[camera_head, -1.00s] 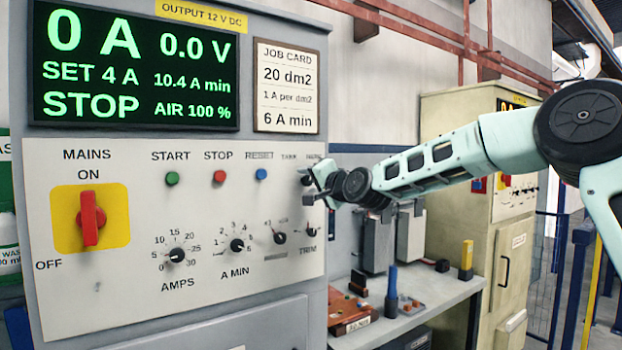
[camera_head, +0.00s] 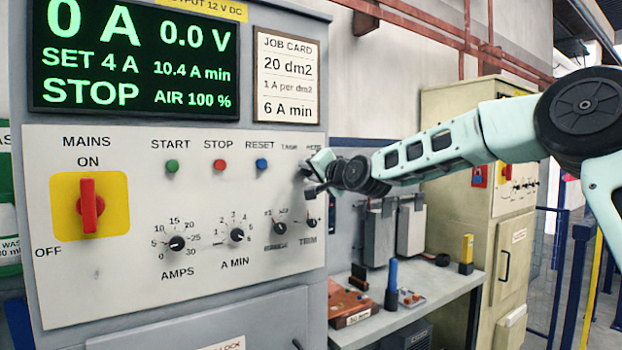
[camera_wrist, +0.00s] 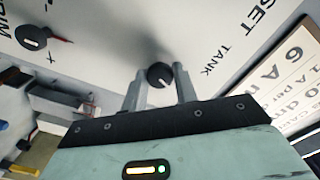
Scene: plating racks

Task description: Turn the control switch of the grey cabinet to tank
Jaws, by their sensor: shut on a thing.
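The grey cabinet (camera_head: 130,325) fills the left of the head view, with a white control panel (camera_head: 120,275) on its front. My gripper (camera_head: 308,181) is at the panel's upper right corner, below the small TANK label. In the wrist view its two fingers (camera_wrist: 160,85) stand on either side of a small black knob (camera_wrist: 160,72), the control switch, and are shut on it. A pale mark shows on the knob's face, but its exact setting is hard to read. The TANK label (camera_wrist: 208,70) lies just right of the knob there. In the head view my gripper hides most of the knob.
The TRIM knob (camera_head: 311,222) is just below my gripper; the red mains switch (camera_head: 90,206) is far left. A job card (camera_head: 287,78) hangs above. A bench (camera_head: 440,295) with several items and a cream cabinet (camera_head: 455,180) stand to the right.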

